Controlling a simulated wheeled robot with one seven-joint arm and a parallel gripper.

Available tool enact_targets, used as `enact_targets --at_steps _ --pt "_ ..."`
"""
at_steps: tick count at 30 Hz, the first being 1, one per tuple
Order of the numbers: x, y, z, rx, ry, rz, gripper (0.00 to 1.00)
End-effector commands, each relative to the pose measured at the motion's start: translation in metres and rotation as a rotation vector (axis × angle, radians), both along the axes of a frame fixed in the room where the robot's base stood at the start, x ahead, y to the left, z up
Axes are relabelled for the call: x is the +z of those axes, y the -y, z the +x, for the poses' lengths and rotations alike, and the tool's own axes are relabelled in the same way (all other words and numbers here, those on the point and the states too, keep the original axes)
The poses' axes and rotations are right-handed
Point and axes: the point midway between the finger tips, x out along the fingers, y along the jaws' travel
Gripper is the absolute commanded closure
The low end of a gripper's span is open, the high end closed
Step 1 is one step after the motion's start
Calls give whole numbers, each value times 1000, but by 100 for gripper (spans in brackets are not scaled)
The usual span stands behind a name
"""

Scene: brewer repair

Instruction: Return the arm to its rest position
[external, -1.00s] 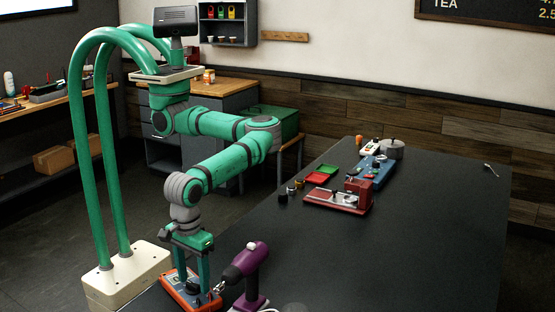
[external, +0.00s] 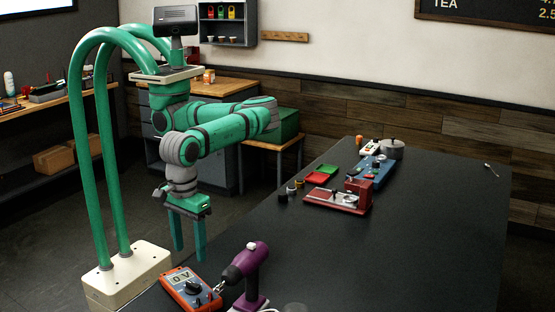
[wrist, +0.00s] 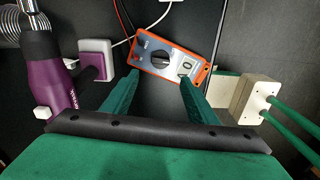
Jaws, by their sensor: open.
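My gripper (external: 188,240) is open and empty, its two green fingers pointing down. It hangs in the air above the near left end of the dark table, behind and above an orange multimeter (external: 188,289). In the wrist view my gripper's fingers (wrist: 157,82) are spread apart, with the multimeter (wrist: 172,60) beyond and below them. The meter has a grey face, a black dial and a small display, and lies on the table.
A purple drill (external: 248,275) stands to the right of the multimeter; it also shows in the wrist view (wrist: 45,65). A red device (external: 338,196), trays and a blue unit (external: 375,172) sit farther along the table (external: 420,240). The middle is clear.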

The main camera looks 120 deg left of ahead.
Motion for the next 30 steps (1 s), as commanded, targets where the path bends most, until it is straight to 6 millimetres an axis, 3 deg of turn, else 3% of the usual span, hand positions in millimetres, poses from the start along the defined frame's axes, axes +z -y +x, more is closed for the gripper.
enact_targets --at_steps 23,26,30 --pt "6 4 -4 -8 -10 -8 47" --pt "3 21 -23 -38 -60 -47 47" --pt "0 68 -81 -119 -212 -159 47"
